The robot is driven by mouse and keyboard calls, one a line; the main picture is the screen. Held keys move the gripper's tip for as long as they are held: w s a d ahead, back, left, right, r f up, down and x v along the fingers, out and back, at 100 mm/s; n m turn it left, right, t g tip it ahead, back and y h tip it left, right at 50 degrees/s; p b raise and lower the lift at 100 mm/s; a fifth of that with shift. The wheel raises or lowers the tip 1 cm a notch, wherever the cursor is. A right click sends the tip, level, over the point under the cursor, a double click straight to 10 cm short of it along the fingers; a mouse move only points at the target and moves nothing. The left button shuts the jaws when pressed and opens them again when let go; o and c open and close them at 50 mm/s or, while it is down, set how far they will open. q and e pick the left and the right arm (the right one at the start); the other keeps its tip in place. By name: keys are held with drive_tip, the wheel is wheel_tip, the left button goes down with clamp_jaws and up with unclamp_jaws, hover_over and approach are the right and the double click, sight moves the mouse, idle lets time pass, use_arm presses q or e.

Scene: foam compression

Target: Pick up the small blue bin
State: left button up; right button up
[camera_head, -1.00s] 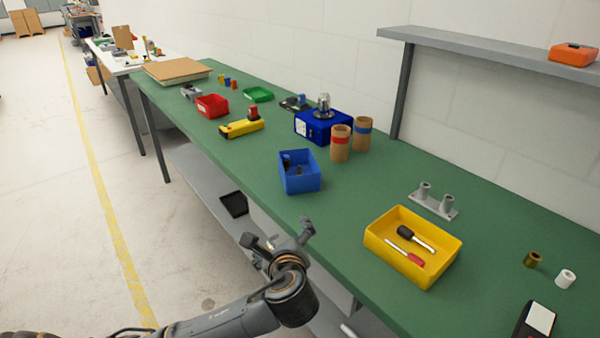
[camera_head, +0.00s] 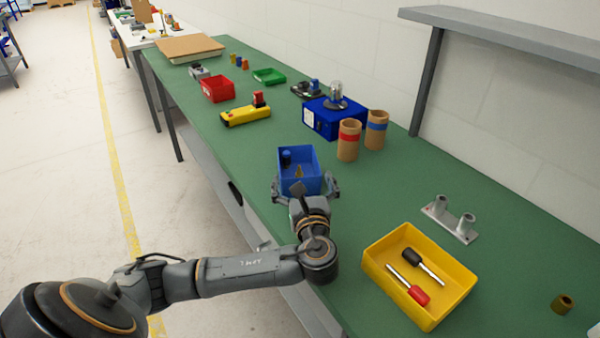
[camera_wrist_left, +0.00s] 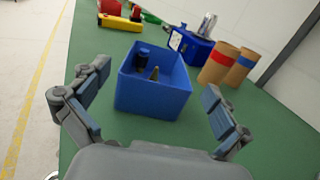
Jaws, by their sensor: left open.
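The small blue bin (camera_head: 311,182) stands upright on the green bench near its front edge, with a dark cylindrical part and a brass-coloured part inside. My left gripper (camera_head: 306,184) is open at the near side of the bin, one finger to each side of it in the head view. In the left wrist view the bin (camera_wrist_left: 152,97) is centred ahead of the open fingers of the left gripper (camera_wrist_left: 155,105), with gaps on both sides. I see no grip on the bin. My right gripper is not in view.
A yellow bin (camera_head: 377,264) with two tools and a grey two-post fixture (camera_head: 449,218) lie to the right. Two cardboard tubes (camera_head: 348,141) and a blue box (camera_head: 322,120) stand behind. A yellow device (camera_head: 246,116) and red bin (camera_head: 218,90) are farther left. Green surface around the blue bin is clear.

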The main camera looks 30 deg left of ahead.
sight(299, 168)
use_arm(q)
wheel_tip(299, 168, down, 3)
drive_tip(key=shift+f, duration=0.15)
drive_tip(key=shift+w+a, duration=0.25)
drive_tip(key=shift+w, duration=0.1)
drive_tip(key=shift+w+a, duration=0.4)
drive_tip(key=shift+w, duration=0.05)
drive_tip(key=x, duration=0.5)
drive_tip(key=shift+w+a, duration=0.15)
drive_tip(key=shift+w, duration=0.05)
drive_tip(key=shift+c, duration=0.4)
drive_tip(key=c, duration=0.8)
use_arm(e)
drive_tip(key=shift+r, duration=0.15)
